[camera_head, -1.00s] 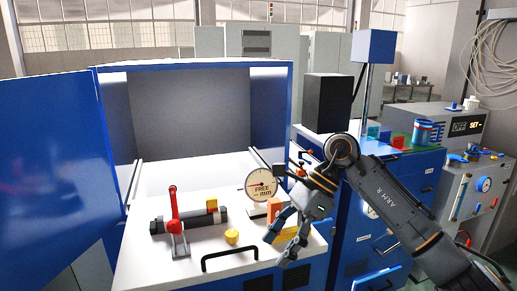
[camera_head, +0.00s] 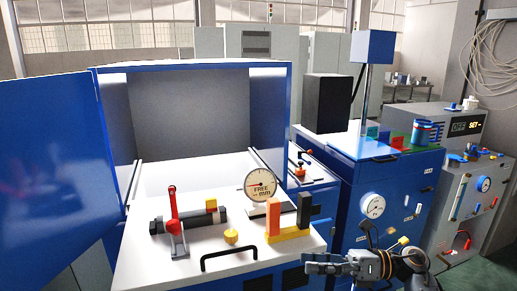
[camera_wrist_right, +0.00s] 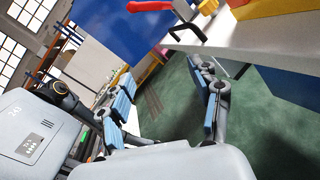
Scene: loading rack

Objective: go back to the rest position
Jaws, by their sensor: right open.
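My right gripper (camera_head: 322,264) is low at the right of the white worktop, in front of the blue cabinets, pointing left in the head view. In the right wrist view its two blue-padded fingers (camera_wrist_right: 165,112) are apart with nothing between them, and green floor shows behind. My left gripper is not in view.
A white worktop (camera_head: 150,264) carries a red-handled clamp (camera_head: 173,215), a dial gauge (camera_head: 261,188), a yellow knob (camera_head: 231,237) and an orange, yellow and black bracket (camera_head: 288,234). A blue door (camera_head: 50,170) stands open at left. Blue cabinets (camera_head: 345,215) stand at right.

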